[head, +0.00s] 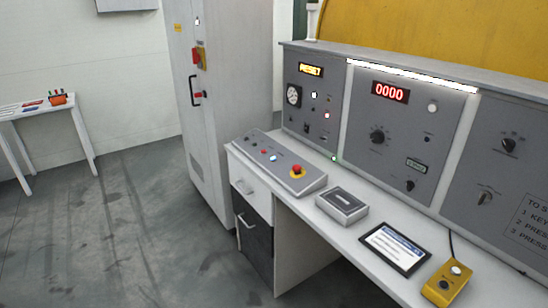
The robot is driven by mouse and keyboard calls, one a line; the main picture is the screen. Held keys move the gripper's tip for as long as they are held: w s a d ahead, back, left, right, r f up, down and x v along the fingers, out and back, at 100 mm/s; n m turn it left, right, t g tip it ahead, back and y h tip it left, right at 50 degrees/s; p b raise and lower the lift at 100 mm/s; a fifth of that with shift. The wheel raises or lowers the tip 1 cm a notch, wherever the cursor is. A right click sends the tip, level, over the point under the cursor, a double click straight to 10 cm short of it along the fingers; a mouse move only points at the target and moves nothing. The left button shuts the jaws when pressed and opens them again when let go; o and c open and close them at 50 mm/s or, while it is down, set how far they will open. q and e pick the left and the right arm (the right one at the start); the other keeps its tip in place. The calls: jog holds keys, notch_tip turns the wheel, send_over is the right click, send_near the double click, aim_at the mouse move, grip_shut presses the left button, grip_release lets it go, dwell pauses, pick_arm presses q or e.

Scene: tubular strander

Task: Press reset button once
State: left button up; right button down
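A sloped grey button box (315,184) sits at the left end of the desk. The labels are too small to read, so I cannot tell which button is the reset button. Neither of my grippers shows in the head view.
The desk (299,205) also holds a grey box (342,206), a tablet (396,248) and a yellow pendant (447,284). A red display (390,92) reads "0000". A tall cabinet (228,100) stands left of the desk. A side table (14,114) is far left. Floor between is clear.

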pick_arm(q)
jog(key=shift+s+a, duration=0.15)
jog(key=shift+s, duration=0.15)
